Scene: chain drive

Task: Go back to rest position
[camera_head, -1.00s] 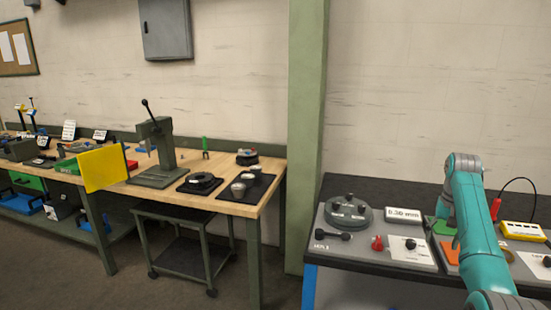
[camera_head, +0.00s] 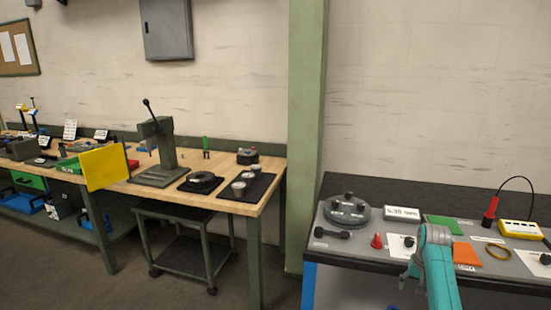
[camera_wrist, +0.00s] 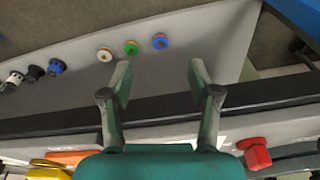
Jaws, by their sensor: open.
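My gripper (camera_wrist: 160,82) is open and empty in the wrist view, its two fingers spread well apart with nothing between them. Beyond the fingertips are a dark bench edge and a grey panel (camera_wrist: 190,45). In the head view my arm is folded low at the front of the right-hand bench (camera_head: 372,262). Its teal wrist part covers a bit of the bench top, and the fingers are hard to make out there.
A round grey fixture (camera_head: 346,212), a red cone-like part (camera_head: 377,241), an orange plate (camera_head: 467,254), a brass ring (camera_head: 498,251) and a yellow meter (camera_head: 520,229) lie on the right-hand bench. A green post (camera_head: 307,140) separates it from the wooden workbench (camera_head: 262,190).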

